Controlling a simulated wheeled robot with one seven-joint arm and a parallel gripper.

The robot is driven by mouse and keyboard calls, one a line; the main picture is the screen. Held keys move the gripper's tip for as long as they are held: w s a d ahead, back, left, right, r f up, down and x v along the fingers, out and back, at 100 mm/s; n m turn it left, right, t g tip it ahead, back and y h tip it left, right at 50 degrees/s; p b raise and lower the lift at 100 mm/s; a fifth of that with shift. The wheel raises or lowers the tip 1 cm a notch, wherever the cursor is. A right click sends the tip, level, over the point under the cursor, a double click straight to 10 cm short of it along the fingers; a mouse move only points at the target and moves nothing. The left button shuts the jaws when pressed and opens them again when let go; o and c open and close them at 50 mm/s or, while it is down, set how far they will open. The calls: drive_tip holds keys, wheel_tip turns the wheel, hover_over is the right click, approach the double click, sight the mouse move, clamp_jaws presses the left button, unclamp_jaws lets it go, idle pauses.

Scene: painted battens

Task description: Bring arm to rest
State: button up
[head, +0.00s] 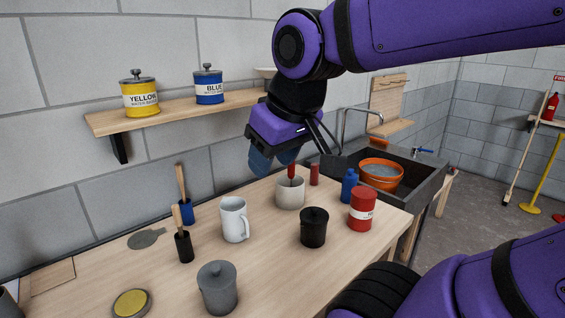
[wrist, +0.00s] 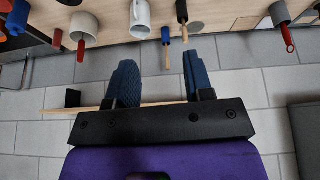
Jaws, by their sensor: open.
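My purple arm reaches in from the upper right in the head view. My gripper (head: 272,162) hangs above the back of the wooden workbench (head: 95,262), near the wall. In the wrist view the two blue fingers of my gripper (wrist: 160,80) stand apart with nothing between them. In the head view the gripper is above and left of a white pot (head: 290,193) with a red-handled tool (head: 291,170) in it. It looks clear of the pot, though the depth gap is hard to judge.
A wall shelf (head: 190,110) holds a yellow can (head: 140,97) and a blue can (head: 208,87). A sink (head: 420,180) holds an orange bucket (head: 381,173).

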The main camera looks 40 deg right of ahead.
drive_tip(key=shift+s+d+f+m, duration=0.1)
drive_tip(key=shift+s+f+m, duration=0.05)
drive_tip(key=shift+s, duration=0.35)
drive_tip(key=shift+s+f+m, duration=0.15)
drive_tip(key=shift+s, duration=0.3)
idle(0.7)
